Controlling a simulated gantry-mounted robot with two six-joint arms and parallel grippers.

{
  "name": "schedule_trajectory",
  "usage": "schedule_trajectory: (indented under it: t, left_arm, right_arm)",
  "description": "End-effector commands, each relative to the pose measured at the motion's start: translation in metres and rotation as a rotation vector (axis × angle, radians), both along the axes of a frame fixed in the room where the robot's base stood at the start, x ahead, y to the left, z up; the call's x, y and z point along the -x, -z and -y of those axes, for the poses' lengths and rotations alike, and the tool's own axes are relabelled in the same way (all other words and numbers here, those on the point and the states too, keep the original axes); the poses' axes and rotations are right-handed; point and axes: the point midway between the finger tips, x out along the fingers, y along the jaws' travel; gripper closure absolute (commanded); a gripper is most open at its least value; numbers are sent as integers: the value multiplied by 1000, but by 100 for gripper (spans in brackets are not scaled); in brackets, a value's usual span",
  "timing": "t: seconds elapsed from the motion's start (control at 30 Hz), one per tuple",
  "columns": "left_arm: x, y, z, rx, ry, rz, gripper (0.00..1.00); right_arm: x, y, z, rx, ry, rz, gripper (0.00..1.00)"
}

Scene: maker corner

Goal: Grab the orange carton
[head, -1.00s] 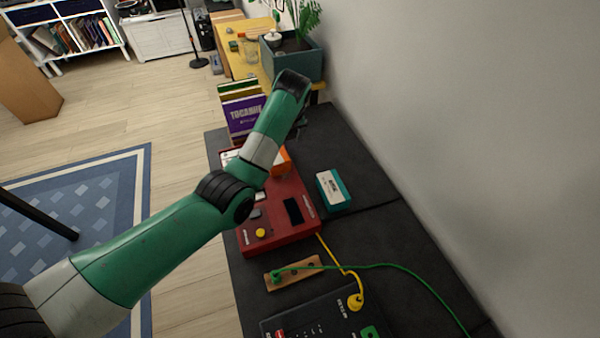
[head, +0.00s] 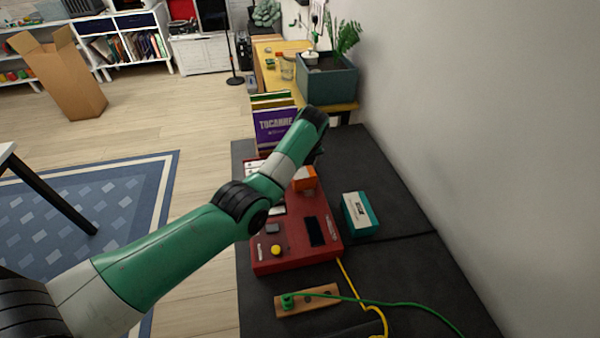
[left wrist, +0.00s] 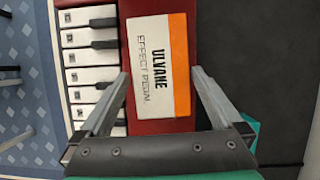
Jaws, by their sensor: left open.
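The orange carton (head: 304,180) lies on the red keyboard device (head: 284,260), partly hidden by my left arm in the head view. In the left wrist view the carton (left wrist: 158,40) shows a white and orange face reading "ULVANE EFFECT PEDAL". My left gripper (left wrist: 159,73) is open, with one finger on each side of the carton's near part in that view. The fingers hold nothing. I cannot tell how high they are above the device. My right gripper is not in view.
A teal and white box (head: 360,213) stands right of the red device on the dark table. A wooden strip (head: 306,300) with a green cable lies in front. Upright sleeves (head: 272,128) stand behind, and a planter (head: 327,84) is farther back. A wall closes the right side.

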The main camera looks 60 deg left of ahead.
Motion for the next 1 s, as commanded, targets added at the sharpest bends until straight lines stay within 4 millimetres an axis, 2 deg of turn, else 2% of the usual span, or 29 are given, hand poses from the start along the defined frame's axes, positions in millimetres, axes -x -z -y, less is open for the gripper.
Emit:
schedule_trajectory:
  t: [0.03, 0.2, 0.5, 0.9, 0.97, 1.0]
  left_arm:
    - [-1, 14, -4, 1, -1, -1, 0]
    - [-4, 37, -14, 1, -2, 0, 0]
    - [-5, 37, -16, 0, -1, 0, 2]
    - [-4, 38, -16, 0, -1, 0, 74]
    - [-4, 38, -16, 0, 0, 0, 85]
    - [-5, 37, -16, -1, -1, 1, 86]
  right_arm:
    - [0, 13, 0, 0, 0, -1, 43]
    - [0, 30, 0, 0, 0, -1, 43]
    - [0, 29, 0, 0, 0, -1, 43]
    - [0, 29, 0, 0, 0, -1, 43]
    - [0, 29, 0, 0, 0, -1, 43]
    - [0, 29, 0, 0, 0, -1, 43]
